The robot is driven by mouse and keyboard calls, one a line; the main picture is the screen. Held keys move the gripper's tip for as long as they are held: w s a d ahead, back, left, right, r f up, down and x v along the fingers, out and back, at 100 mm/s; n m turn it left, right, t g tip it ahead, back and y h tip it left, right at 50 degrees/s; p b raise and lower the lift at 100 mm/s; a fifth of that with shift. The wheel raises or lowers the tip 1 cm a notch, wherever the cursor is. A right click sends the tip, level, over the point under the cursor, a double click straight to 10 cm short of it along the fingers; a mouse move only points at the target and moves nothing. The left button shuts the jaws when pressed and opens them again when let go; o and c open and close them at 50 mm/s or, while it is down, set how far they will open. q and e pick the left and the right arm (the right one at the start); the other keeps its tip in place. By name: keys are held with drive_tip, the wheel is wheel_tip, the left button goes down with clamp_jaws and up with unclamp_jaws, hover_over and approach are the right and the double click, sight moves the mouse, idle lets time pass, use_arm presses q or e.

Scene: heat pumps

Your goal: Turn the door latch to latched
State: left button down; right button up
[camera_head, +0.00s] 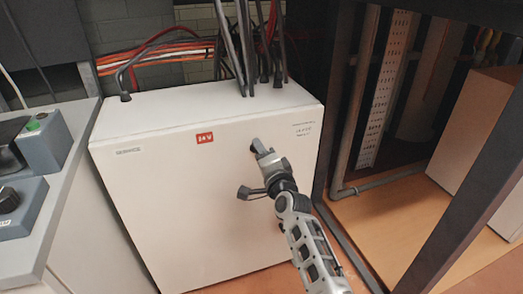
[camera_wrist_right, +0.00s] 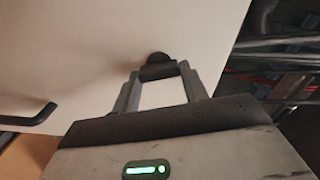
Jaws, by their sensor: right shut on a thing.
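The latch is a small dark knob with a short bar on the white cabinet door (camera_head: 165,205). In the wrist view the latch (camera_wrist_right: 157,64) lies at the fingertips. My right gripper (camera_head: 262,152) reaches up to the upper right part of the door and is shut on the latch. In the wrist view the two fingers of my right gripper (camera_wrist_right: 160,80) stand on either side of the latch's bar. The exact turn angle of the latch is hard to read, as the gripper covers much of it in the head view. My left gripper is out of view.
Black cables (camera_head: 240,45) run down to the cabinet's top. A black handle-like bar (camera_wrist_right: 30,117) shows at the left of the wrist view. A grey counter with control boxes (camera_head: 38,145) stands at the left. A dark frame post (camera_head: 335,90) stands close on the right.

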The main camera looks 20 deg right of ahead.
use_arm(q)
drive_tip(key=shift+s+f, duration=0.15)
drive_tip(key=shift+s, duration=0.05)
use_arm(e)
drive_tip(key=m, duration=0.3)
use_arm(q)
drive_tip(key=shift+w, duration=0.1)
use_arm(e)
drive_tip(key=shift+m, duration=0.3)
drive_tip(key=o, duration=1)
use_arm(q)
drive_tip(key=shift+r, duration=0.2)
